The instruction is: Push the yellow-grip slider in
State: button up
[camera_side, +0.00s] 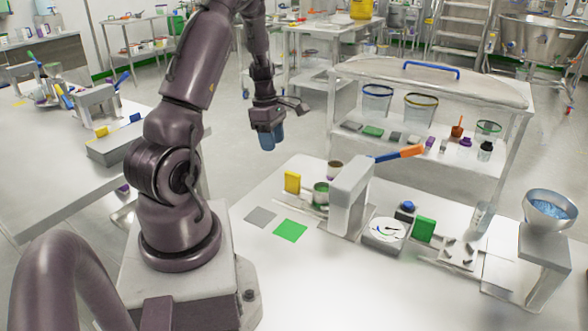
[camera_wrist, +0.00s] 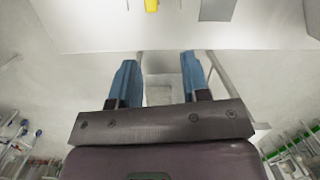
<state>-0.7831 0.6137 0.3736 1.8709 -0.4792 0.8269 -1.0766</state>
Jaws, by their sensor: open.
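The yellow grip of the slider (camera_side: 292,182) stands upright on the white worktop, left of a white arch-shaped housing. In the wrist view its yellow grip (camera_wrist: 151,5) is cut off by the top edge. A thin rail seems to run from it toward the housing, but its travel is hard to make out. My gripper (camera_side: 268,138) hangs in the air behind and above the grip, apart from it. In the wrist view my gripper (camera_wrist: 159,80) shows two blue fingers spread wide with nothing between them.
A grey square (camera_side: 260,217) and a green square (camera_side: 290,230) lie flat near the front. The white housing (camera_side: 347,197) has a blue-and-orange lever (camera_side: 400,155). A shelved cart (camera_side: 425,95) is behind.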

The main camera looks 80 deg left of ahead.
aim_at(292, 173)
jog(key=w+d+f, duration=0.1)
jog(key=f, duration=0.2)
jog(key=w+d+f+m+t+h, duration=0.1)
jog(key=w+f, duration=0.1)
jog(key=f, duration=0.2)
jog(key=w+d+f+m+t, duration=0.1)
jog(key=w+d+f, duration=0.1)
jog(key=f, duration=0.2)
jog(key=shift+f+h, duration=0.15)
jog(key=shift+h, duration=0.25)
grip_shut()
jog(key=shift+w, duration=0.1)
